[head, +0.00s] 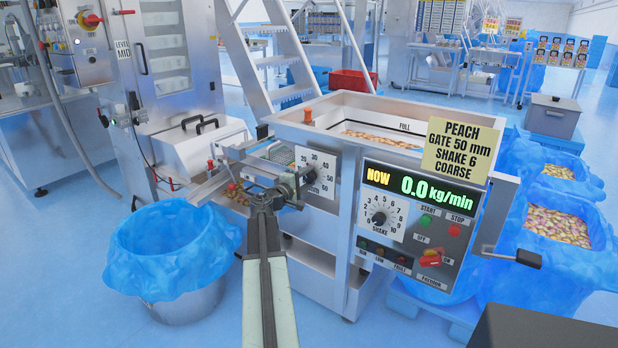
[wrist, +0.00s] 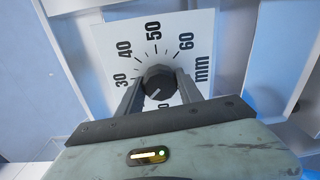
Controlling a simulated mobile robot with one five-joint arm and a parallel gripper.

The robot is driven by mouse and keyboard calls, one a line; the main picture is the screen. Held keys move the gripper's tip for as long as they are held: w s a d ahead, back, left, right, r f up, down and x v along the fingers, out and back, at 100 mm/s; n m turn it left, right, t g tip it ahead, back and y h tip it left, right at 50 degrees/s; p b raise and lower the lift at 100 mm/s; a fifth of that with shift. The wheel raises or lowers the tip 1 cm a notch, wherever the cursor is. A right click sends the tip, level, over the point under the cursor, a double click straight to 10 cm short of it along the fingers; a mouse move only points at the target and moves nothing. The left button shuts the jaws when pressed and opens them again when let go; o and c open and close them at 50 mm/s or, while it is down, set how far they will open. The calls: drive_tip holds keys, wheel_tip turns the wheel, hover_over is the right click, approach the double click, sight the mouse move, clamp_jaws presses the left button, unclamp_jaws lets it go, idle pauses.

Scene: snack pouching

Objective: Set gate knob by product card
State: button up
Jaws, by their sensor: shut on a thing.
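The gate knob (wrist: 158,80) is a dark, faceted knob on a white dial plate (wrist: 105,35) marked in mm, with 30, 40, 50 and 60 readable. Its small pale mark points down and left in the wrist view, away from 50; the lowest numbers are partly hidden by my gripper. My gripper (wrist: 157,87) is shut on the knob, one finger on each side. In the head view my gripper (head: 298,180) reaches the gate dial (head: 322,163) and hides its knob. The yellow product card (head: 461,146) reads PEACH, GATE 50 mm, SHAKE 6, COARSE.
Right of the gate dial, the control panel (head: 405,270) has a shake knob (head: 379,217) and a display (head: 423,189) reading 0.0 kg/min. A blue-lined bin (head: 170,245) stands left of my arm. Blue-lined bins of product (head: 557,225) stand at the right.

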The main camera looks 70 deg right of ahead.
drive_tip(key=m, duration=0.4)
drive_tip(key=shift+s+m, duration=0.3)
drive_tip(key=shift+m, duration=0.1)
drive_tip(key=m, duration=0.3)
drive_tip(key=shift+m, duration=0.3)
drive_tip(key=m, duration=0.8)
drive_tip(key=shift+s+h+b, duration=0.1)
drive_tip(key=shift+h+b, duration=0.2)
drive_tip(key=m, duration=0.5)
drive_tip(key=shift+m+b, duration=0.35)
drive_tip(key=shift+m, duration=2.05)
